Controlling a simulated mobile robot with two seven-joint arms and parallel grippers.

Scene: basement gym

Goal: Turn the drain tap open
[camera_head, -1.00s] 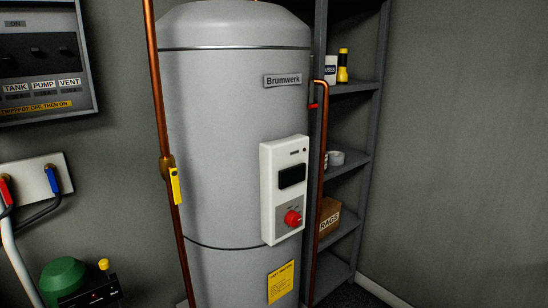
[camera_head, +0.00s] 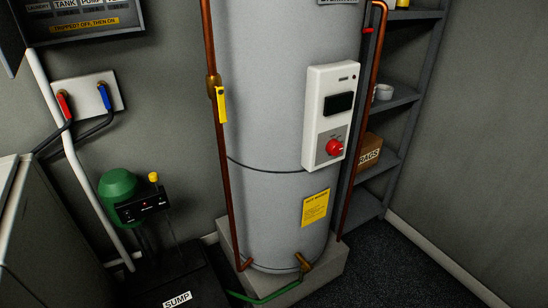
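The drain tap (camera_head: 304,263) is a small brass fitting low on the front of the grey water heater (camera_head: 275,120), just above its plinth. A green hose (camera_head: 268,298) runs left from it along the plinth. The tap is small in the picture, and I cannot tell how its handle is set. Neither of my grippers shows in the head view.
The heater stands on a grey plinth (camera_head: 322,272). A black sump lid (camera_head: 205,290) and a green pump (camera_head: 118,185) are at the left. Copper pipes flank the tank. Shelves (camera_head: 405,95) stand behind right. Dark floor (camera_head: 385,265) is clear at front right.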

